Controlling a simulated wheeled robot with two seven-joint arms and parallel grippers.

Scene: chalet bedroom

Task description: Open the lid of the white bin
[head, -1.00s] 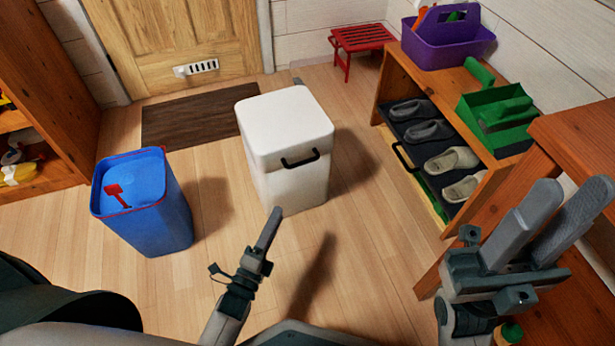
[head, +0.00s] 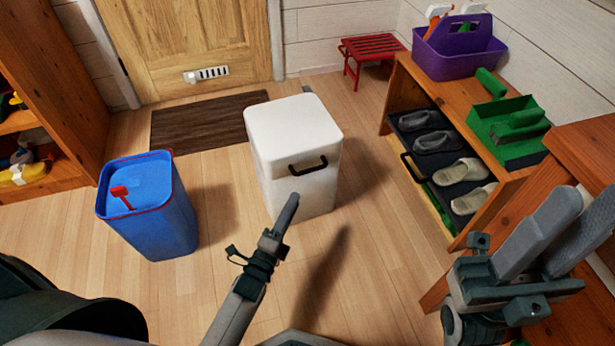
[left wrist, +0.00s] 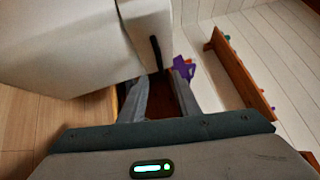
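The white bin (head: 296,190) stands upright on the floor, and its lid (head: 290,122) is closed on top. A black handle (head: 308,166) is on the front of the lid. My left gripper (head: 291,200) is just in front of the bin, below the handle, seen edge-on in the head view. In the left wrist view its two fingers (left wrist: 160,88) are apart with nothing between them, and the handle (left wrist: 156,53) lies beyond the gap. My right gripper (head: 583,205) is at the right, its fingers apart and empty, away from the bin.
A blue bin (head: 155,220) with a red scoop on it stands left of the white bin. A shoe bench (head: 478,220) with slippers, a green tray (head: 507,135) and a purple caddy (head: 455,60) is at the right. A red stool (head: 370,48) and dark mat (head: 205,122) are behind.

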